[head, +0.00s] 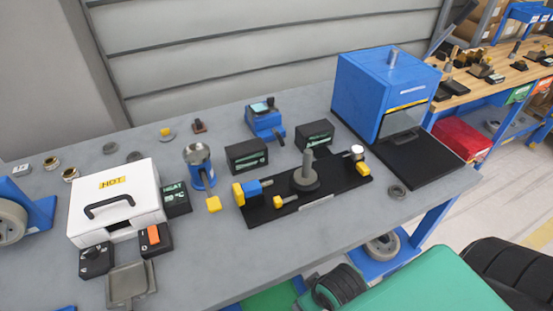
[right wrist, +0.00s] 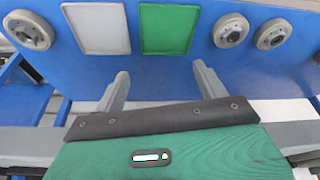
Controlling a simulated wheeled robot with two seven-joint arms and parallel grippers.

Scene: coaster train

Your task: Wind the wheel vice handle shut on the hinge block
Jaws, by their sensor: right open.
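A small blue vice-like device (head: 265,121) stands at the back middle of the grey bench, with a dark handle at its lower right and a light piece on top. I cannot tell how far its jaws are closed. A large grey wheel (head: 9,222) sits in a blue frame at the far left, cut by the picture edge. I cannot tell which piece is the hinge block. My right gripper (right wrist: 160,86) is open and empty in the right wrist view, facing a blue panel. My left gripper is not in view.
A black fixture plate (head: 318,204) with yellow knobs lies mid-bench. A white HOT box (head: 117,197) is left and a blue cabinet (head: 372,93) right. The blue panel (right wrist: 185,72) carries pale and green squares and several round wheels. Bare bench shows at the front middle.

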